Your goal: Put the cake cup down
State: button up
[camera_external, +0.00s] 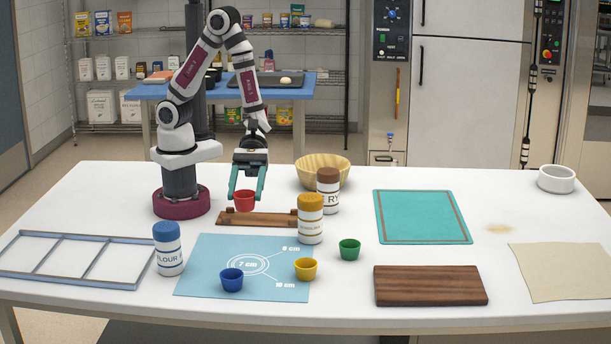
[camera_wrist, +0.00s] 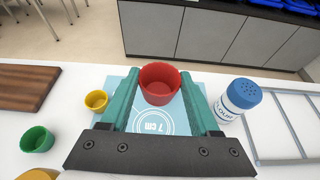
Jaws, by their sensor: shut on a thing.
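A red cake cup (camera_external: 245,202) is held between the teal fingers of my gripper (camera_external: 246,191). In the external view it shows over the small wooden rack (camera_external: 258,219), upright or nearly so; its exact height above the table is hard to tell. In the wrist view the red cup (camera_wrist: 160,88) sits between the fingertips (camera_wrist: 160,77), with the blue mat behind it. A blue cup (camera_external: 231,280) and a yellow cup (camera_external: 305,269) stand on the blue mat (camera_external: 205,258), which is printed with rings. A green cup (camera_external: 350,249) stands right of the mat.
Yellow-lidded (camera_external: 310,222) and brown-lidded (camera_external: 328,190) shakers stand right of my gripper, a flour shaker (camera_external: 168,252) at left. A bowl (camera_external: 322,170), teal board (camera_external: 422,217), wooden board (camera_external: 430,286), paper sheet (camera_external: 565,272) and metal frame (camera_external: 75,261) lie around. Bare table shows between them.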

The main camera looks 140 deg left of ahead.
jog(key=shift+w+a+r, duration=0.15)
jog(key=shift+a+r, duration=0.05)
jog(key=shift+r, duration=0.25)
jog(key=shift+w+a+r, duration=0.15)
jog(key=shift+a+r, duration=0.05)
jog(key=shift+r, duration=0.2)
jog(key=w+a+n+t+y, duration=0.25)
jog(key=w+a, duration=0.25)
jog(key=a, duration=0.3)
jog(key=n+y, duration=1.1)
jog(key=y, duration=0.1)
send_over(405, 208)
jog(key=shift+t, duration=0.35)
jog(key=f, duration=1.1)
jog(key=shift+d+f, duration=0.3)
jog(key=shift+s+a+f, duration=0.1)
jog(key=shift+a+f, duration=0.1)
jog(key=shift+f, duration=0.9)
jog(key=shift+s+a+f, duration=0.1)
jog(key=shift+a+f, duration=0.05)
jog(key=shift+f, duration=0.95)
